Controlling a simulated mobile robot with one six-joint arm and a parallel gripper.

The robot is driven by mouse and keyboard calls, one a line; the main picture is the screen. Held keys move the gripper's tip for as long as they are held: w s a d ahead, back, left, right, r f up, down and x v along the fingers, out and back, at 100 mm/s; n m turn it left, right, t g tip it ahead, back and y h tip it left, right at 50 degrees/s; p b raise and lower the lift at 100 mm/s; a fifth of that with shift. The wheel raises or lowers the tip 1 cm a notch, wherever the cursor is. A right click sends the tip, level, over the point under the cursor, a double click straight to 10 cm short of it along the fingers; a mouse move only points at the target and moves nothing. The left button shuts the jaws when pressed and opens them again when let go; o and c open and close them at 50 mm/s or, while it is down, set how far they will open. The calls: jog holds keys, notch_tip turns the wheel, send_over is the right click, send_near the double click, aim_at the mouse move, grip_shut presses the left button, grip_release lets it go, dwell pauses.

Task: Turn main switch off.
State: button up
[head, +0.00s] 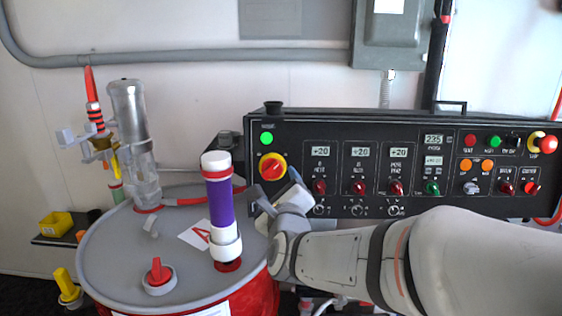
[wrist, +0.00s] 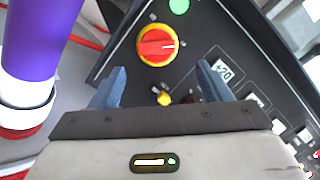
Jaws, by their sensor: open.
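The main switch (head: 273,167) is a red rotary knob on a yellow round plate at the left end of the black control panel (head: 300,140). A green lamp (head: 267,138) is lit just above it. In the wrist view the main switch (wrist: 157,45) lies beyond the fingertips, with its red handle close to horizontal in the picture. My gripper (wrist: 160,82) is open, with its two blue-grey fingers apart and nothing between them. In the head view my gripper (head: 276,197) is just below the switch, apart from it as far as I can see.
A purple and white cylinder (head: 221,205) stands on the grey drum lid (head: 120,255), close to the left of my gripper. A small yellow knob (wrist: 164,98) shows below the switch. Several displays and knobs fill the panel to the right.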

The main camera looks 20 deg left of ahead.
aim_at(272, 172)
jog(key=x, duration=0.3)
jog(key=p+x, duration=0.1)
jog(key=x, duration=0.3)
jog(key=shift+a+p, duration=0.25)
jog(key=shift+p, duration=0.05)
jog(key=shift+s, duration=0.1)
jog(key=shift+c, duration=0.4)
jog(key=shift+f, duration=0.1)
jog(key=c, duration=0.9)
